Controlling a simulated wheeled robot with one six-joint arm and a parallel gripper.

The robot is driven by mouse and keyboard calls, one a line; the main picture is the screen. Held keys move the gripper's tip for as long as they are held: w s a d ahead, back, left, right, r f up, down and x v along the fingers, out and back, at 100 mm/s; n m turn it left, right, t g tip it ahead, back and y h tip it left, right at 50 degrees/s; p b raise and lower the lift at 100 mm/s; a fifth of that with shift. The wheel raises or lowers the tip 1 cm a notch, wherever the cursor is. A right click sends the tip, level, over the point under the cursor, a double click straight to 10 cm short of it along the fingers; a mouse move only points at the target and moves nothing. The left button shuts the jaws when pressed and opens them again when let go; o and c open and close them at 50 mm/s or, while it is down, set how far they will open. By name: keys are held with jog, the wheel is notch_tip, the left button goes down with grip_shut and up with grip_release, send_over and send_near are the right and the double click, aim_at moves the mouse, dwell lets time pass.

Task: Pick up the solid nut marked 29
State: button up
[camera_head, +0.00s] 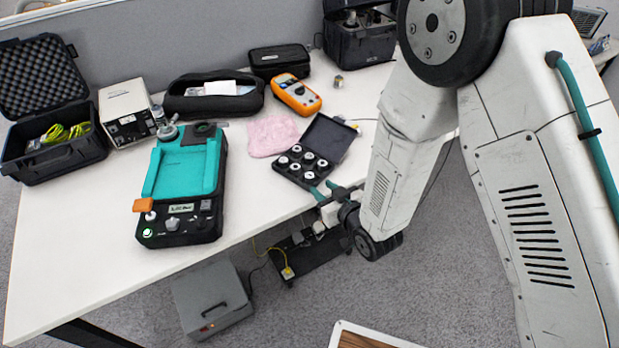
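A small open black case (279,168) lies near the front edge of the white table, with its lid raised at the right. Several small silver nuts (308,156) sit in its dark insert. Their markings are too small to read, so I cannot tell which nut is marked 29. My gripper (321,187) is at the case's front right corner, by the table edge. Its two teal fingers look apart, with nothing seen between them. Whether they touch the case cannot be told.
A teal and black calibrator (183,175) stands left of the case. A pink cloth (272,136) and an orange multimeter (296,94) lie behind it. A small metal part (338,81) stands farther back. The white table (80,235) is clear at the front left.

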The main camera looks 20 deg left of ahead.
aim_at(310, 175)
jog(key=x, duration=0.5)
jog(key=shift+w+a+r, duration=0.2)
jog(key=shift+a+r, duration=0.1)
jog(key=shift+r, duration=0.05)
jog(key=c, duration=0.7)
